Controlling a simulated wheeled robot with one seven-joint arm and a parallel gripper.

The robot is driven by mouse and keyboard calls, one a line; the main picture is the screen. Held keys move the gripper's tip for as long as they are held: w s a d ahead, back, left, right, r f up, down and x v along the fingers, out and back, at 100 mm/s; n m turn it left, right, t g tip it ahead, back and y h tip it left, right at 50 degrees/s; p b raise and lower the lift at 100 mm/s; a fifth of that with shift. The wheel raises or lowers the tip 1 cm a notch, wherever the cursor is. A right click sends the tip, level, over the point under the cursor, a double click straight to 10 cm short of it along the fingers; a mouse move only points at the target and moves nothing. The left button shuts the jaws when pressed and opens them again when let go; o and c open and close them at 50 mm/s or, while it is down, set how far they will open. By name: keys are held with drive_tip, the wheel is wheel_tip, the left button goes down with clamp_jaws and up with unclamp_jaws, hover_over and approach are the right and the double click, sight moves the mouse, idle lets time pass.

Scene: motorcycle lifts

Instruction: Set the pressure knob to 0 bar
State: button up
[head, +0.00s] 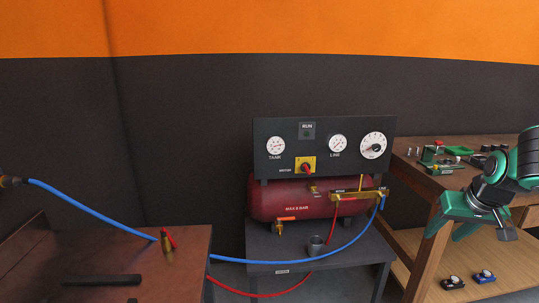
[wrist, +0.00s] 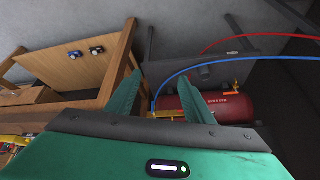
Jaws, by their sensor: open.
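The pressure knob (head: 373,147) is most likely the black knob in the round white dial at the right end of the dark panel (head: 325,127). Its pointer and the dial's figures are too small to read. The panel also carries a TANK gauge (head: 276,145) and a LINE gauge (head: 338,144). My gripper (head: 447,234) is open and empty, to the right of and lower than the panel in the head view, in front of the wooden bench. Its two green fingers are spread apart in the wrist view (wrist: 152,74). The knob cannot be made out there.
A red motor switch (head: 306,168) sits on the panel. Below are the red tank (head: 285,200) and a brass manifold (head: 362,194) with a blue hose (head: 345,241). The wooden bench (head: 460,186) stands right; a brown table (head: 135,262) stands left.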

drive_tip(key=s+a+f+m+g, duration=0.1)
drive_tip(key=s+a+m+g, duration=0.1)
drive_tip(key=s, duration=1.1)
drive_tip(key=s+a+f+m+g, duration=0.1)
drive_tip(key=s+g, duration=0.2)
drive_tip(key=s, duration=0.9)
drive_tip(key=shift+s+a+m+g+y, duration=0.3)
drive_tip(key=shift+s+a+m+y, duration=0.05)
drive_tip(key=shift+s+m+y, duration=0.05)
drive_tip(key=shift+w+f, duration=0.25)
drive_tip(key=shift+w, duration=0.4)
